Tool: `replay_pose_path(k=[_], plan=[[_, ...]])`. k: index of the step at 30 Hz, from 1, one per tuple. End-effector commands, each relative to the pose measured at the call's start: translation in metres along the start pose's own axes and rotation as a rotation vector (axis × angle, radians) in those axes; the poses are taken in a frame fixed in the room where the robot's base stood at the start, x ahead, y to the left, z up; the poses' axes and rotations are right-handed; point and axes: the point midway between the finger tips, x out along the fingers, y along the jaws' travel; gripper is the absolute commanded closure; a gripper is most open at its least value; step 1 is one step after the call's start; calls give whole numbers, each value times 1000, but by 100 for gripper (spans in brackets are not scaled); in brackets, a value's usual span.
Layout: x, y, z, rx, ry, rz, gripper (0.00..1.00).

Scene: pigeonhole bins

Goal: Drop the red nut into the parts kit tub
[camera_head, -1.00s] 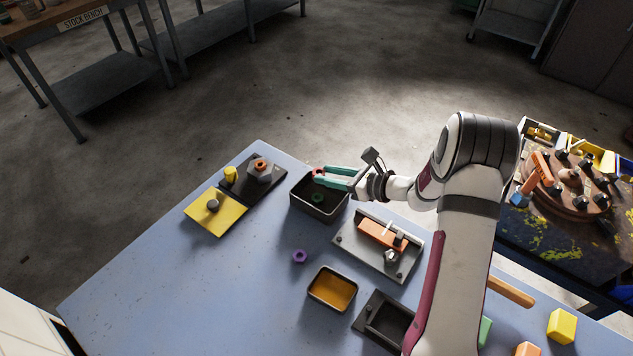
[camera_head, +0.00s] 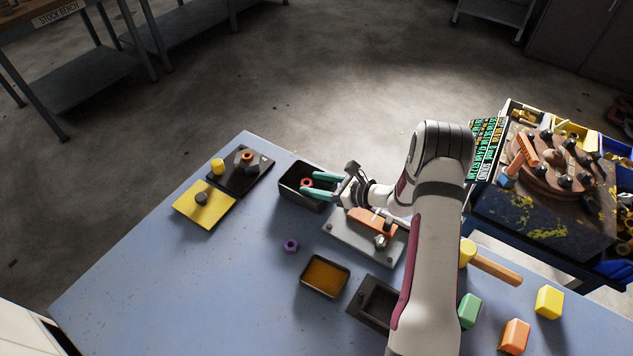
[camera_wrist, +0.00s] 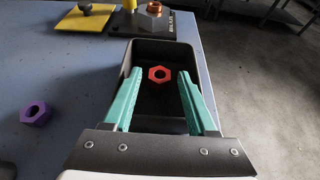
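The red nut (camera_head: 306,183) shows inside the outline of the black tub (camera_head: 290,196), between my gripper's teal fingertips. In the wrist view the red nut (camera_wrist: 160,74) lies flat-on between the fingers, with a gap on both sides. I cannot tell whether it rests on the tub floor or is still above it. My gripper (camera_head: 309,182) is open and reaches over the tub from the right; its fingers also spread across the tub in the wrist view (camera_wrist: 160,84). The green nut seen in the tub earlier is hidden now.
A purple nut (camera_head: 291,246) lies on the blue bench (camera_head: 190,280). An amber-floored tray (camera_head: 325,276) and a grey fixture plate (camera_head: 345,240) are nearby. A yellow plate (camera_head: 190,207) and a dark plate (camera_head: 255,180) lie left of the tub. The bench's left front is clear.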

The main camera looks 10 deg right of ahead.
Motion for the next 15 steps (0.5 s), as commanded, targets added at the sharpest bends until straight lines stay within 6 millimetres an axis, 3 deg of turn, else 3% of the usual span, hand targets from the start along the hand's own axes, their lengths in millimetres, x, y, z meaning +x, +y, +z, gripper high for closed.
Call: replay_pose_path(k=[10, 15], plan=[[-2, 0, -1, 0, 0, 0, 29], [-26, -1, -11, 3, 1, -3, 29]])
